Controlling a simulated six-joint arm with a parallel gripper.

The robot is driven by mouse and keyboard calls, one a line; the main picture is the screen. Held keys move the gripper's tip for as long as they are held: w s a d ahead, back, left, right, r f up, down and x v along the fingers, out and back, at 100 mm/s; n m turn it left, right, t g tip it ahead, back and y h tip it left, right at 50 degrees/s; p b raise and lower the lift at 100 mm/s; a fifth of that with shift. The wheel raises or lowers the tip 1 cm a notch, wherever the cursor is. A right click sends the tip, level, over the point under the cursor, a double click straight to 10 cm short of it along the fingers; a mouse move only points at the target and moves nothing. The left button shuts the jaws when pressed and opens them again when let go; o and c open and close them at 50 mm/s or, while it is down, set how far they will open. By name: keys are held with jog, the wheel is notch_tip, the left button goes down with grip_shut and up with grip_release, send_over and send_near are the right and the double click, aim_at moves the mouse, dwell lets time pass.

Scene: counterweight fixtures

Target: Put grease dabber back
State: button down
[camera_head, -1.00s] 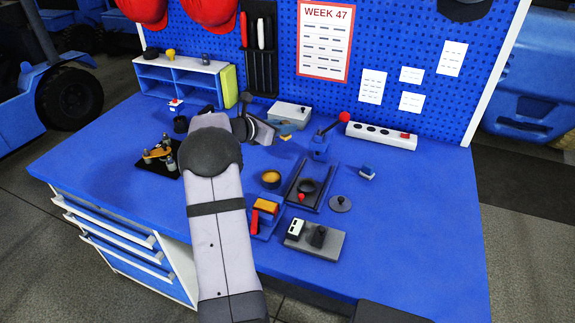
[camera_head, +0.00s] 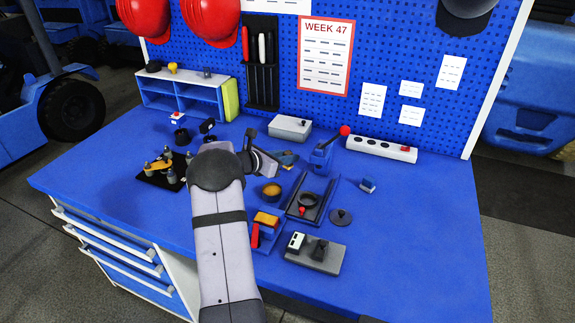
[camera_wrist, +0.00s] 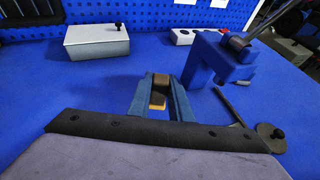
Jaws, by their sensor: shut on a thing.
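A round pot (camera_head: 271,190) with tan contents stands in front.
A blue lever fixture (camera_head: 321,160) with a red knob stands right of the holder. A dark channel tray (camera_head: 322,193), a knobbed disc (camera_head: 340,217) and a grey switch plate (camera_head: 328,257) lie nearer. A grey box (camera_head: 290,127) is behind.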

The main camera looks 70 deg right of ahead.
jog(key=shift+f, duration=1.65)
jog(key=shift+f, duration=0.15)
jog(key=c, duration=1.6)
grip_release()
jog(key=shift+w+a+r, duration=0.1)
jog(key=shift+r, duration=0.15)
jog(key=b+v, duration=0.1)
jog(key=v, duration=1)
jog(key=shift+w+a, duration=0.1)
jog(key=shift+a, duration=0.25)
